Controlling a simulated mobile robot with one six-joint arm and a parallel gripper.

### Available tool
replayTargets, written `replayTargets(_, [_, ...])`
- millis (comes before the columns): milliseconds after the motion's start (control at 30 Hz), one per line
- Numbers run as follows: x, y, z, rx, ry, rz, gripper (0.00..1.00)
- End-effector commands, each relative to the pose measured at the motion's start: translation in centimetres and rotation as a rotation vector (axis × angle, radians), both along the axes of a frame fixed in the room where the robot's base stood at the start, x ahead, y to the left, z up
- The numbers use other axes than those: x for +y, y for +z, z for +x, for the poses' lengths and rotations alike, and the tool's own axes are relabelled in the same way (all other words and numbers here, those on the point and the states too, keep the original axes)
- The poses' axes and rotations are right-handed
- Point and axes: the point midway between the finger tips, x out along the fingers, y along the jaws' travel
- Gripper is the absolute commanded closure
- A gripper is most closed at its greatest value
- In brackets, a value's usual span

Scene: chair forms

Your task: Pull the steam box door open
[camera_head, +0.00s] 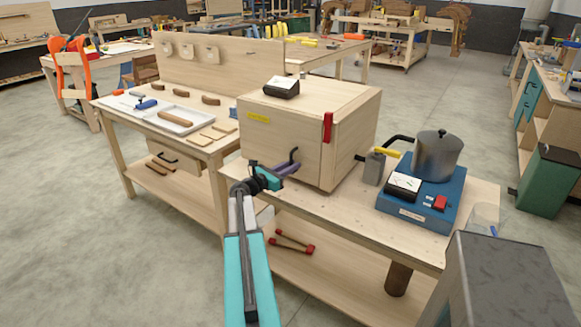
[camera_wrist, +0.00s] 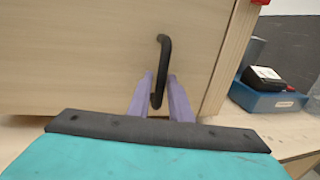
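The steam box (camera_head: 345,112) is a pale wooden box on a workbench. Its door (camera_head: 272,135) is the front face with a yellow label, and looks closed against the box. A dark bar handle (camera_head: 294,155) stands upright near the door's right edge; it also shows in the wrist view (camera_wrist: 164,58). My gripper (camera_head: 291,168) is in front of the door at the handle. In the wrist view its purple fingers (camera_wrist: 160,80) are open, one on each side of the handle's lower part, with small gaps visible. A red latch-like piece (camera_head: 328,127) is at the box's upper right corner.
A blue boiler base (camera_head: 420,205) with a metal pot (camera_head: 437,155) stands right of the box, joined by a dark hose. A gauge (camera_head: 281,87) sits on top of the box. A side bench (camera_head: 128,118) with trays and tools adjoins at left. Open floor (camera_head: 60,230) lies at front left.

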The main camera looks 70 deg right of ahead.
Motion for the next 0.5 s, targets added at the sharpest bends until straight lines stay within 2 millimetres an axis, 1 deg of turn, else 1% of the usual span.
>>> replayTargets(67, [0.0,-0.01,-0.01,0.0,0.0,0.0,0.81])
replayTargets(167, [0.02,-0.01,-0.01,0.0,0.0,0.0,0.97])
replayTargets(200, [0.01,-0.01,0.0,0.0,0.0,0.0,1.0])
replayTargets(367, [0.01,-0.01,0.0,0.0,0.0,0.0,1.0])
replayTargets(400, [0.32,0.0,0.09,0.0,0.001,0.0,1.0])
replayTargets(500, [0.14,-0.01,0.03,0.0,-0.002,0.0,1.0])
